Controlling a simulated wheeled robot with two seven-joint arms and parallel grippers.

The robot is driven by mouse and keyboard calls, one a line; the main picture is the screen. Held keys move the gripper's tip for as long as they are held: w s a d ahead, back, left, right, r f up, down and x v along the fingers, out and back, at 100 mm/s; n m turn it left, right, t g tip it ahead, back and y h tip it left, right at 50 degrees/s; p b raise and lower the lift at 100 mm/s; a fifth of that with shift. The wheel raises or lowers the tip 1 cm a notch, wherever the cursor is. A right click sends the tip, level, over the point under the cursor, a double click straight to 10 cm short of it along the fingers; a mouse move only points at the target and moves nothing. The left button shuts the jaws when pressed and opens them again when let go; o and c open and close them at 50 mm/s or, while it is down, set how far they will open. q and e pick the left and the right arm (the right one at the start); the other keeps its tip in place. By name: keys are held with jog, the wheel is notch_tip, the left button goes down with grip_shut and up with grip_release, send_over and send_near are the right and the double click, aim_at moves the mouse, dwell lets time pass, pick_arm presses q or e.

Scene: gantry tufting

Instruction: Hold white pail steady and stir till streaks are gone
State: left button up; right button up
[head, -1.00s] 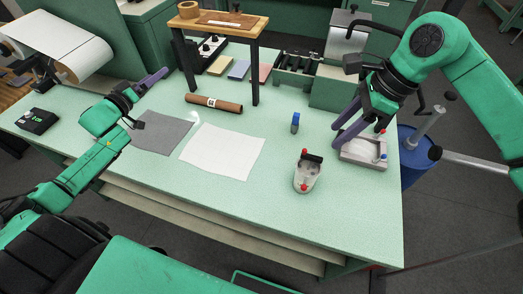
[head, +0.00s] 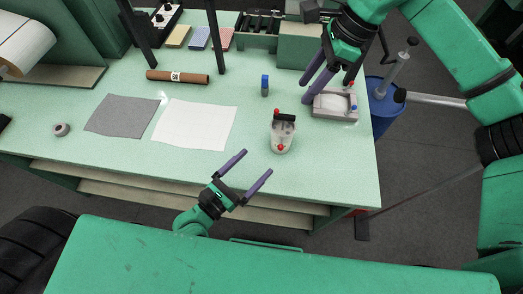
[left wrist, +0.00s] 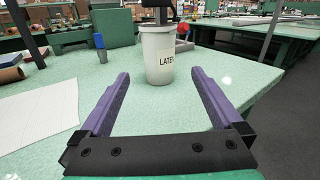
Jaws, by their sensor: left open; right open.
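In the left wrist view the pail (left wrist: 158,66) carries black lettering, partly readable as "LATE", and stands ahead between my fingers' lines. My left gripper (head: 257,162) is open and empty, just short of the pail at the table's front edge, not touching it. My right gripper (head: 306,92) is open, fingers pointing down, beside the left end of a grey tray (head: 318,110).
A small blue-capped item (head: 265,86) stands behind the pail. A white sheet (head: 195,126) and a grey sheet (head: 122,116) lie to the left, with a brown roll (head: 178,77) behind them. A blue drum (head: 382,110) stands off the table's right edge.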

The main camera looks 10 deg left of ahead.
aim_at(283, 135)
pick_arm(q)
jog(key=x, duration=1.3)
jog(key=shift+w, duration=0.35)
jog(key=shift+c, duration=0.3)
grip_shut()
